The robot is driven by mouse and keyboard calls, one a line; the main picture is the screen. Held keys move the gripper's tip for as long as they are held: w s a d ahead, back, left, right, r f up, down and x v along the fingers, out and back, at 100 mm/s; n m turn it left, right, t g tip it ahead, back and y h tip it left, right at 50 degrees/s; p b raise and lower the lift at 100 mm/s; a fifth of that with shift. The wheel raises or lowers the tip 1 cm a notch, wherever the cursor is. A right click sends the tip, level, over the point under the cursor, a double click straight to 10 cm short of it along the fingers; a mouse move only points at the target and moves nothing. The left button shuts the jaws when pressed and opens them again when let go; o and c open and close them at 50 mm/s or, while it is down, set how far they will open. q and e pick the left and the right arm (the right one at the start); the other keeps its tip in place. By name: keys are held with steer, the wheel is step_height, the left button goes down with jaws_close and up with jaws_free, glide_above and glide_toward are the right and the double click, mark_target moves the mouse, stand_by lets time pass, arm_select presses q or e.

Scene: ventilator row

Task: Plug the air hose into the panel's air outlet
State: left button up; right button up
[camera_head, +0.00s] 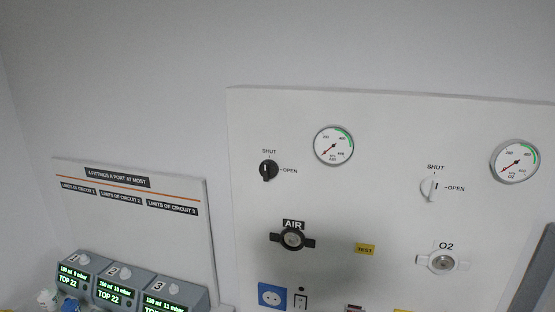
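The white wall panel (375,205) fills the right half of the head view. Its air outlet (292,239) is a round dark fitting with black side lugs under the AIR label (293,224). No hose shows at the outlet, and the air hose is not seen anywhere in this view. The black air valve knob (268,171) sits between SHUT above it and OPEN to its right; it looks upright, toward SHUT. The air gauge (333,146) has its red needle at the lower left. Neither of my grippers is in view.
The panel also has a metal and white O2 outlet (442,262), a white O2 knob (428,188), an O2 gauge (515,162) and a blue socket (271,296). Several grey ventilators (122,290) stand lower left below a sign board (135,205). A dark grey shape cuts the right edge.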

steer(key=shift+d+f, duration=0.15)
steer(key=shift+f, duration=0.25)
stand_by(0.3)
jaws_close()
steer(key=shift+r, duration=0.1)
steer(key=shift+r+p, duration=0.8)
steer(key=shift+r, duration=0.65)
